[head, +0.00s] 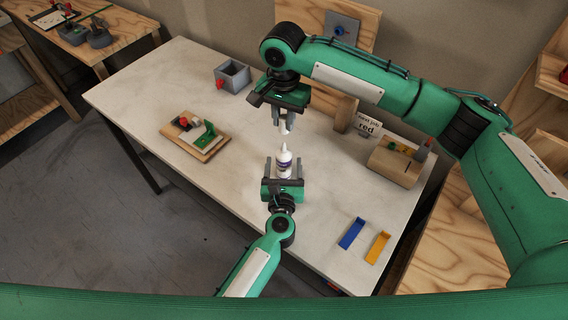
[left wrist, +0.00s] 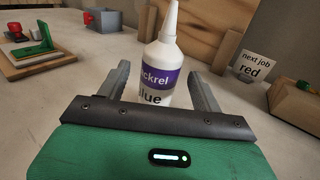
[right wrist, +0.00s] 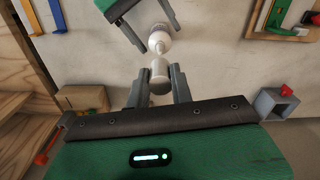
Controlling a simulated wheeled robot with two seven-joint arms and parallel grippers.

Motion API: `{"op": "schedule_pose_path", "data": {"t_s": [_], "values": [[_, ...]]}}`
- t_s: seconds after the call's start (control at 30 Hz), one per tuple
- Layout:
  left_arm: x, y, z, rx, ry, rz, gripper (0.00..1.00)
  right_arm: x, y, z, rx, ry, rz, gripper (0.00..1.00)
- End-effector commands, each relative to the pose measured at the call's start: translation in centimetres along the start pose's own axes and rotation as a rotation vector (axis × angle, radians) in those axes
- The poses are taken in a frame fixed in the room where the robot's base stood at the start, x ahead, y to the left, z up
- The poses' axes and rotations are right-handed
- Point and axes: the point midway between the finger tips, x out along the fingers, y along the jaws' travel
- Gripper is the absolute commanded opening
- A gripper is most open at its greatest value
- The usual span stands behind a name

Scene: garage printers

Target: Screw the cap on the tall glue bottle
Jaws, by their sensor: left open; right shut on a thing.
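The tall white glue bottle (head: 284,163) with a purple label and tapered nozzle stands upright on the table. It also shows in the left wrist view (left wrist: 163,72). My left gripper (head: 283,172) is open, its fingers on either side of the bottle with gaps visible in the left wrist view (left wrist: 163,90). My right gripper (head: 286,128) is shut on a small whitish cap (right wrist: 159,77), above the bottle. The cap appears apart from the nozzle in the head view.
A grey open box (head: 233,76) and a wooden board with a green part (head: 196,137) are to the left. A "next job red" card (head: 367,127) and wooden block (head: 395,165) stand at right. Blue (head: 351,233) and yellow (head: 377,247) strips lie near the front right.

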Motion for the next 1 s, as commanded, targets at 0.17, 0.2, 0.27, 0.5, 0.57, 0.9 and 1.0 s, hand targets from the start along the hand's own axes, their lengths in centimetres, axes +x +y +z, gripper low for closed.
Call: {"op": "schedule_pose_path", "data": {"t_s": [0.17,0.2,0.27,0.5,0.57,0.9,1.0], "values": [[2.6,0.0,0.1,0.001,-0.001,0.000,0.67,0.0,0.0,0.0,0.000,0.000,0.000,0.02],[3.0,0.0,0.1,0.000,-0.001,0.000,0.67,0.0,0.0,0.0,0.000,0.000,0.000,0.02],[3.4,0.0,0.0,0.000,0.000,0.000,0.67,0.0,0.0,0.0,0.000,0.000,0.000,0.02],[4.0,0.0,0.0,-0.001,0.000,0.001,0.67,0.0,0.0,0.0,0.000,0.000,0.000,0.02],[4.0,0.0,0.0,-0.001,0.000,0.001,0.67,0.0,0.0,0.0,0.000,0.000,0.000,0.02],[4.0,0.0,0.0,0.000,0.000,0.001,0.27,0.0,0.0,0.0,0.000,0.000,0.000,0.02],[4.0,0.0,0.0,0.000,0.000,0.001,0.08,0.0,0.0,0.0,0.000,0.000,0.000,0.02]]}}
